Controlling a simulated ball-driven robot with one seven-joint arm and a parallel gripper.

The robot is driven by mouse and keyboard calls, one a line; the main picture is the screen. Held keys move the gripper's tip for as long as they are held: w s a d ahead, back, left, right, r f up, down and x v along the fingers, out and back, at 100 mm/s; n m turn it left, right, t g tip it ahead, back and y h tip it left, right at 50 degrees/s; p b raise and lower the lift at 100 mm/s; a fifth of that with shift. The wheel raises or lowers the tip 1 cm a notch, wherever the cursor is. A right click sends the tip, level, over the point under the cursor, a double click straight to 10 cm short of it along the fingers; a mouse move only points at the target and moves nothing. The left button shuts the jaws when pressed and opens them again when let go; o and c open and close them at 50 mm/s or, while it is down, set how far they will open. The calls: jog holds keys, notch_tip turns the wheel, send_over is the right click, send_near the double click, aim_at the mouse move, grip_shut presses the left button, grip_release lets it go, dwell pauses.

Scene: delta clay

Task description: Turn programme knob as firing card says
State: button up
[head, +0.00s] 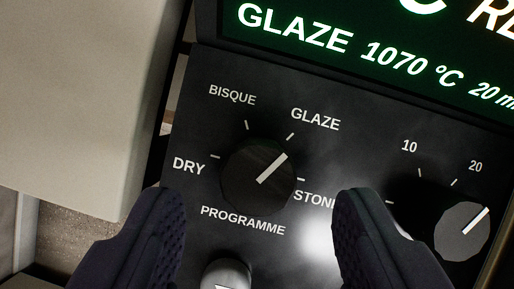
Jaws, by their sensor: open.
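The programme knob (245,187) is round and black with a white pointer line, on a dark panel in the head view. Its line points up and right, about at the GLAZE mark. BISQUE, DRY and a partly hidden label starting "STON" stand around it, with PROGRAMME below. A dark panel above (350,68) reads GLAZE 1070 °C 20 m in lit letters, cut off at the right. I cannot tell whether it is the firing card. My gripper (260,197) is open, its dark fingers left and right of the knob, apart from it in the picture.
A second knob (458,240) with a grey face stands at the right, its line pointing toward 20. A light round part (228,272) shows at the bottom edge. A pale box-like block (80,90) stands left of the panel.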

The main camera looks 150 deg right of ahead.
aim_at(257, 177)
jog(key=shift+b+x, duration=0.35)
jog(key=shift+x, duration=1.15)
jog(key=shift+r, duration=0.1)
jog(key=c, duration=1)
